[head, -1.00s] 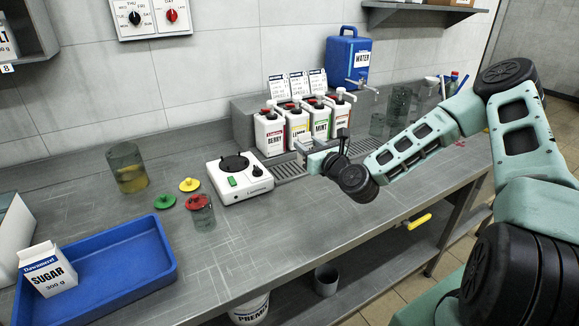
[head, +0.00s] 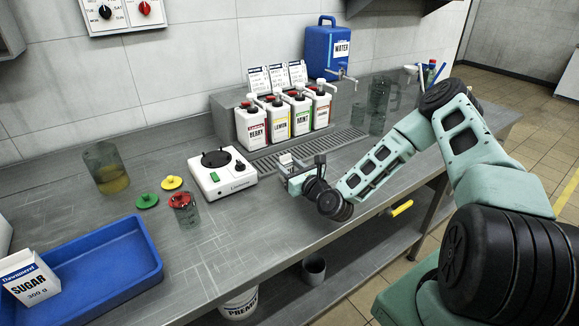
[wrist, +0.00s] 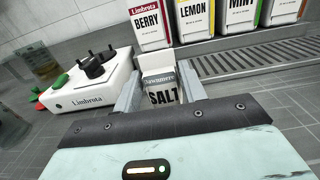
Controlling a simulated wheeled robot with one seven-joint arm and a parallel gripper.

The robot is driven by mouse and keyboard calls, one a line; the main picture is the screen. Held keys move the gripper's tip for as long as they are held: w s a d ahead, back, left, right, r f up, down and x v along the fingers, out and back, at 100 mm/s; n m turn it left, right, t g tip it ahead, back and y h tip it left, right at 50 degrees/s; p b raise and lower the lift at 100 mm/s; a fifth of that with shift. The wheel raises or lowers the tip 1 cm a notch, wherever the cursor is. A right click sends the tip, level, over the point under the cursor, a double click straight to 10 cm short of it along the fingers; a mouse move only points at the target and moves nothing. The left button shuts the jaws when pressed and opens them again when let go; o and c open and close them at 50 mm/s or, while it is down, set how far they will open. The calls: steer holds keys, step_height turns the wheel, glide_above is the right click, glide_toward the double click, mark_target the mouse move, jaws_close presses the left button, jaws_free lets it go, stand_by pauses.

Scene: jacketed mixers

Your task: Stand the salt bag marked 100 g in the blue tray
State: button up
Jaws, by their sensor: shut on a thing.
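My gripper (wrist: 162,95) is shut on a white carton-like bag printed SALT (wrist: 160,82), seen between the two fingers in the wrist view. The bag's lower part, where a weight mark may be, is hidden by the gripper body. In the head view my gripper (head: 292,166) is over the counter, in front of the dispensers and right of the white hot plate. The blue tray (head: 112,262) lies at the lower left of the head view, well apart from my gripper. A sugar bag (head: 28,278) marked 300 g stands at its left end.
Several dispensers (head: 252,128) stand behind. The tray's right part is bare.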

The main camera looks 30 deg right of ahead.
steer(key=shift+f, duration=0.2)
steer(key=o, duration=1)
steer(key=shift+c, duration=0.2)
steer(key=shift+o, duration=0.2)
steer(key=shift+r, duration=0.1)
steer(key=shift+r, duration=0.1)
